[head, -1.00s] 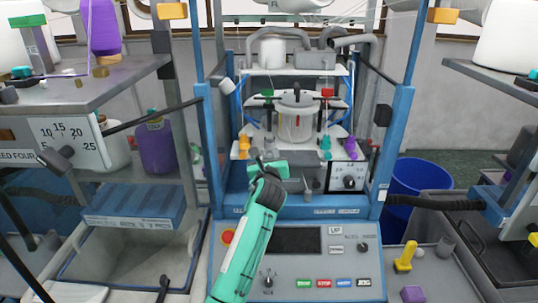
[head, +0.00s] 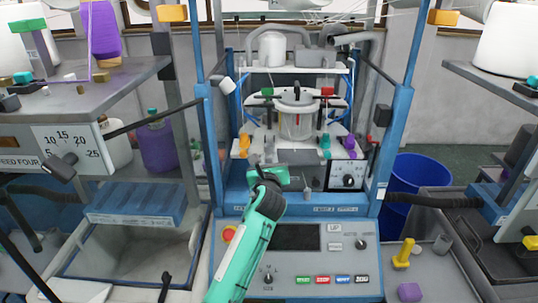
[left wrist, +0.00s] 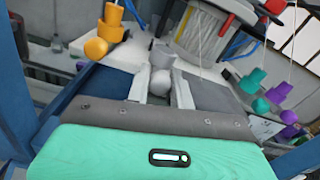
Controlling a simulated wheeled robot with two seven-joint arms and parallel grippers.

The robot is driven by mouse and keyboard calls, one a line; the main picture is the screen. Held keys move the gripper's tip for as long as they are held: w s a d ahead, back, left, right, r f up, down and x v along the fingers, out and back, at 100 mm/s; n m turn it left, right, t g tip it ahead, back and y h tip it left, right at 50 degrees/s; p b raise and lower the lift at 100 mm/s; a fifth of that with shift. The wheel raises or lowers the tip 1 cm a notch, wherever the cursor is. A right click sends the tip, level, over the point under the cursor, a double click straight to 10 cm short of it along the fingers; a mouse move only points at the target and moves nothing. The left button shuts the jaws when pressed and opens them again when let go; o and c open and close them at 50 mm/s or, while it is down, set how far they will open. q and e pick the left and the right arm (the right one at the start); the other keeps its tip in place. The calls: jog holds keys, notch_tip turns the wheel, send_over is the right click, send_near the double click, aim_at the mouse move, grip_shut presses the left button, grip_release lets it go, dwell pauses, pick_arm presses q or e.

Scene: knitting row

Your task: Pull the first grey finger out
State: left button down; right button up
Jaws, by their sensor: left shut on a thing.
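My left gripper (head: 266,172) reaches up from below on its teal arm, in front of the white machine bed. In the left wrist view its two pale jaws (left wrist: 161,90) are shut on a grey finger with a round knob (left wrist: 160,82). The grey finger's upper part shows just behind the knob. In the head view the gripper hides most of this finger. An orange finger (head: 244,143) stands to the left of it, and a teal finger (head: 325,142) and a purple finger (head: 349,146) to the right. My right gripper is not in view.
A control panel (head: 297,262) with a dark screen lies below the gripper. Blue posts (head: 396,150) flank the machine. A round white-grey cylinder (head: 297,121) stands behind the fingers. A blue bin (head: 415,175) stands at the right, and side shelves crowd both edges.

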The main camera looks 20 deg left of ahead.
pick_arm(q)
jog(key=c, duration=1.6)
grip_release()
jog(key=shift+f, duration=0.15)
jog(key=shift+o, duration=0.4)
jog(key=shift+s, duration=0.15)
jog(key=shift+s, duration=0.1)
jog(key=shift+s+d, duration=0.15)
jog(key=shift+s, duration=0.05)
jog(key=b+v, duration=0.4)
jog(key=v, duration=0.9)
jog(key=shift+s, duration=0.15)
